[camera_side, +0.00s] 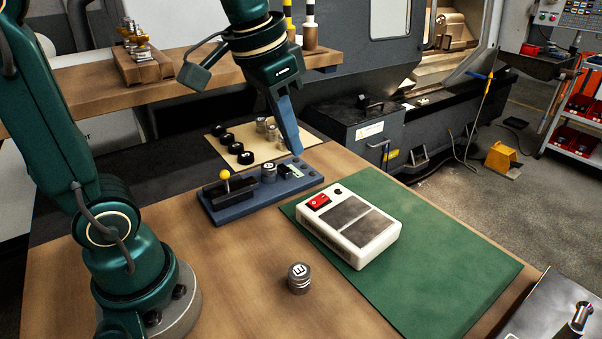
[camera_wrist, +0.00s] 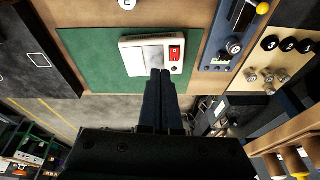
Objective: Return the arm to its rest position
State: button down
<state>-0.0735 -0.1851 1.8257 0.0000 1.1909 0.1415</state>
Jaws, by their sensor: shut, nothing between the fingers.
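My gripper (camera_side: 295,150) is shut and empty. In the side view its blue fingers point down above the blue fixture with the yellow knob (camera_side: 225,176), near that fixture's right end. Its fingertips (camera_wrist: 160,74) also show in the wrist view, closed together, overlapping the edge of the white box in the picture. My arm reaches over the table from the left.
A white box with a red switch (camera_side: 318,201) lies on a green mat (camera_side: 460,270). A metal cylinder (camera_side: 299,278) stands on the bare wood in front. A tan board (camera_side: 218,131) holds black and metal parts. A wooden shelf (camera_side: 190,72) runs behind. A machine stands at the back.

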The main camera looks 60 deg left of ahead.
jog(key=s+d+f+t, duration=0.1)
jog(key=s+f+t, duration=0.1)
jog(key=s+f, duration=0.3)
jog(key=shift+s+d+n, duration=0.35)
jog(key=shift+s+n, duration=0.05)
jog(key=shift+s, duration=1.35)
